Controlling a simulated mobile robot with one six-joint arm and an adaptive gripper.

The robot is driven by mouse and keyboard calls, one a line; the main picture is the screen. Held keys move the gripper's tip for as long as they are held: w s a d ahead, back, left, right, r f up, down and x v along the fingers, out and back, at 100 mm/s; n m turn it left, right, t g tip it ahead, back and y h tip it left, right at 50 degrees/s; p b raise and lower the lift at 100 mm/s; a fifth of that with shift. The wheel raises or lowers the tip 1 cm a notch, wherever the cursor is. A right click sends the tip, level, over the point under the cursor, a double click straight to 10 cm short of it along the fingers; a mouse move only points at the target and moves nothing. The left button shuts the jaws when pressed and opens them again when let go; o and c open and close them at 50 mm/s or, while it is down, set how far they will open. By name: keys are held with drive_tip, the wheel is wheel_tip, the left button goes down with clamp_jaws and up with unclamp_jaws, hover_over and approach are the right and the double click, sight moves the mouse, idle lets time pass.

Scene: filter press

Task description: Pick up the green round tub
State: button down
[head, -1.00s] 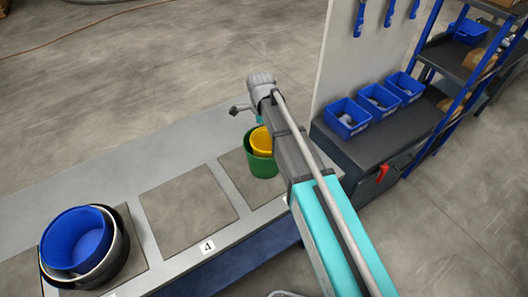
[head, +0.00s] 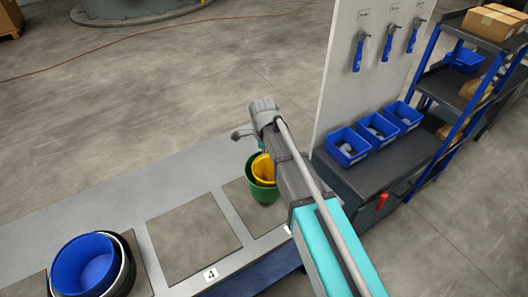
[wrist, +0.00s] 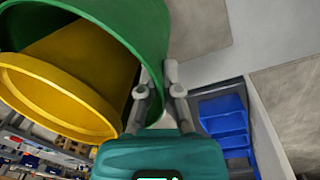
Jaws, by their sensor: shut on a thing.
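The green round tub (head: 266,194) is at the bench's right end, partly behind my arm in the head view. It fills the upper left of the wrist view (wrist: 150,28). A yellow tub (head: 262,168) sits inside it, leaning, with its rim (wrist: 62,98) toward the wrist camera. My gripper (wrist: 160,82) is shut on the green tub's wall at the rim, one finger inside and one outside. The fingertips are hidden in the head view. I cannot tell whether the tub's base touches the bench.
The grey bench (head: 120,195) has square dark panels; the one by label 4 (head: 210,274) is empty. A blue tub (head: 84,262) sits in a dark tub at left. A pegboard (head: 345,80), a worktop with blue bins (head: 347,147) and a shelf rack stand at right.

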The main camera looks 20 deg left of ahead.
sight(257, 178)
drive_tip(key=s+r+p, duration=0.2)
drive_tip(key=r, duration=0.1)
drive_tip(key=s+r+p, duration=0.1)
drive_tip(key=shift+s+d+r+p, duration=0.25)
drive_tip(key=shift+s+d+p, duration=0.05)
drive_tip(key=shift+s, duration=0.1)
drive_tip(key=s+r+p, duration=0.1)
drive_tip(key=s, duration=0.3)
drive_tip(key=s+d+r+p, duration=0.1)
drive_tip(key=s, duration=0.1)
drive_tip(key=shift+s+r+p, duration=0.3)
drive_tip(key=shift+s, duration=0.05)
drive_tip(key=shift+s+r, duration=0.25)
drive_tip(key=shift+s, duration=0.45)
drive_tip(key=shift+f, duration=0.15)
drive_tip(key=shift+f+b, duration=1.2)
drive_tip(key=shift+f, duration=0.1)
drive_tip(key=shift+s, duration=0.1)
